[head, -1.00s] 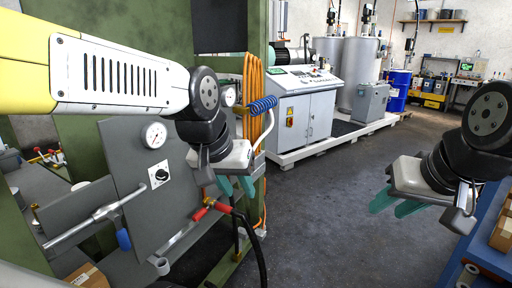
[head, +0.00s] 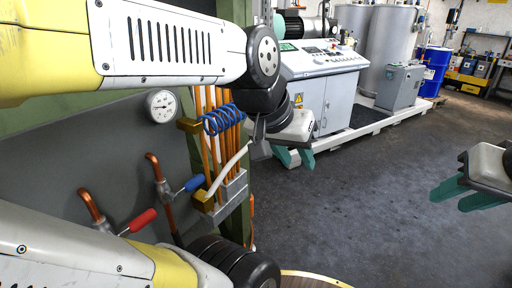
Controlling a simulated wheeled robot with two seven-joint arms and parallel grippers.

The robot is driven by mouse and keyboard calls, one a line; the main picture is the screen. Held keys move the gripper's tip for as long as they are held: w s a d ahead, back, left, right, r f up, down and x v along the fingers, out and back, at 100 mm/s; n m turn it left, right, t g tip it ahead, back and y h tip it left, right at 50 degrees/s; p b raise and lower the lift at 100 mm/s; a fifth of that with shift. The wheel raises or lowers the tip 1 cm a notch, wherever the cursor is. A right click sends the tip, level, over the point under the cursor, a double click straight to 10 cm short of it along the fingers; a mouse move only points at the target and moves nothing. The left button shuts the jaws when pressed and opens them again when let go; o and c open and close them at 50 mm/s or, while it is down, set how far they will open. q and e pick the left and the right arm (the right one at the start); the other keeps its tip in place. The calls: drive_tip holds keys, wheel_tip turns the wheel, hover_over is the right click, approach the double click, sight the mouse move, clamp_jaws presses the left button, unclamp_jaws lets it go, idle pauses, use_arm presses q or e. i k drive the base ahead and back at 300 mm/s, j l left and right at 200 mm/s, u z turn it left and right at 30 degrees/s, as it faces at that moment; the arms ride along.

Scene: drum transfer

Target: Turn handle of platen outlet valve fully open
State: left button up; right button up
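Two lever valves on copper pipes stand against a grey panel at the left. One has a red handle (head: 143,220) and one has a blue handle (head: 194,184). I cannot tell which is the platen outlet valve; no label is readable. My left gripper (head: 295,160) is open and empty, its teal fingers pointing down, to the right of both handles and touching neither. My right gripper (head: 464,196) is open and empty at the right edge, far from the valves. One of my arm links covers the lower left, below the red handle.
A control cabinet (head: 338,100) stands behind. A round wooden-coloured edge (head: 318,279) shows at the bottom. The floor at right is clear.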

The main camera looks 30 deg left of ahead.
sight(190, 186)
drive_tip(key=i+z, duration=0.25)
drive_tip(key=i, duration=1.8)
drive_tip(key=i+u, duration=0.8)
drive_tip(key=i+l+u, duration=0.15)
drive_tip(key=i+u, duration=0.4)
drive_tip(key=u, duration=0.3)
drive_tip(key=i+u, duration=0.2)
drive_tip(key=u, duration=0.25)
drive_tip(key=i+u, duration=0.15)
drive_tip(key=u, duration=0.3)
drive_tip(key=i+l+u, duration=0.1)
drive_tip(key=u, duration=0.35)
drive_tip(key=i+l+u, duration=0.1)
drive_tip(key=l+u, duration=0.2)
drive_tip(key=u, duration=0.15)
drive_tip(key=i+u, duration=0.15)
drive_tip(key=u, duration=0.3)
drive_tip(key=i+l+u, duration=0.15)
drive_tip(key=u, duration=0.3)
drive_tip(key=i+l+u, duration=0.15)
drive_tip(key=u, duration=0.3)
drive_tip(key=l+u, duration=0.25)
drive_tip(key=u, duration=0.2)
drive_tip(key=i+l+u, duration=0.15)
drive_tip(key=l+u, duration=0.15)
drive_tip(key=u, duration=0.15)
drive_tip(key=i+l+u, duration=0.1)
drive_tip(key=l+u, duration=0.5)
drive_tip(key=l, duration=0.15)
drive_tip(key=i, duration=0.05)
